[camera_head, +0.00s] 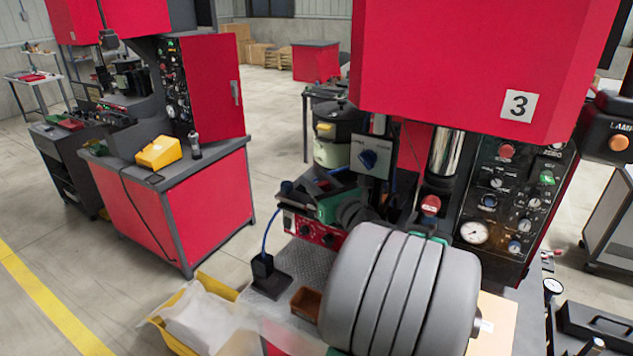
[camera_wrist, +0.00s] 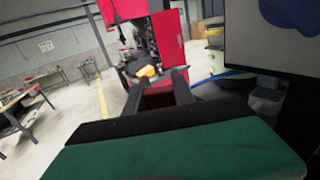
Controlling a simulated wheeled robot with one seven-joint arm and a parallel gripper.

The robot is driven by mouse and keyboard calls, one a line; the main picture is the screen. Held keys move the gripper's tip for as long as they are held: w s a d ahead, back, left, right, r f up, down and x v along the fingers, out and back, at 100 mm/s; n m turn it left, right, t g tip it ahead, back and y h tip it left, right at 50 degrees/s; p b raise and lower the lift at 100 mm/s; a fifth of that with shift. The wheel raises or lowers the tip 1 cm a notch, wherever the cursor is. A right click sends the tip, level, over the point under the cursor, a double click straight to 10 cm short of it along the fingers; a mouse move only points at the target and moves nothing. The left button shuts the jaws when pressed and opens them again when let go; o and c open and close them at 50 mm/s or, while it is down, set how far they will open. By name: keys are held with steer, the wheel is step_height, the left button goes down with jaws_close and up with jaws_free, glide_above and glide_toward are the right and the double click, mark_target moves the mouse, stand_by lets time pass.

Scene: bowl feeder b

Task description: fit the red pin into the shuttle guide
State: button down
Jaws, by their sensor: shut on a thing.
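In the wrist view, the two dark fingers of my gripper (camera_wrist: 160,84) reach forward beyond a broad green and black body. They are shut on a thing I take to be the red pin. Its shape cannot be made out against the red cabinet behind. In the head view, my large grey arm link covers the front centre and hides much of the work area, and I cannot make out the pin there. I cannot pick out the shuttle guide for certain in either view.
A red machine marked 3 (camera_head: 440,60) stands close in front, with a gauge panel (camera_head: 505,200) at right. A small brown bin (camera_head: 306,303) and a yellow tray (camera_head: 160,322) sit at front left. Open floor lies left.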

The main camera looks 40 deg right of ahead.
steer(key=shift+f, duration=0.7)
stand_by(6.1)
steer(key=shift+r, duration=0.15)
steer(key=shift+d+r, duration=0.1)
steer(key=shift+r, duration=2.65)
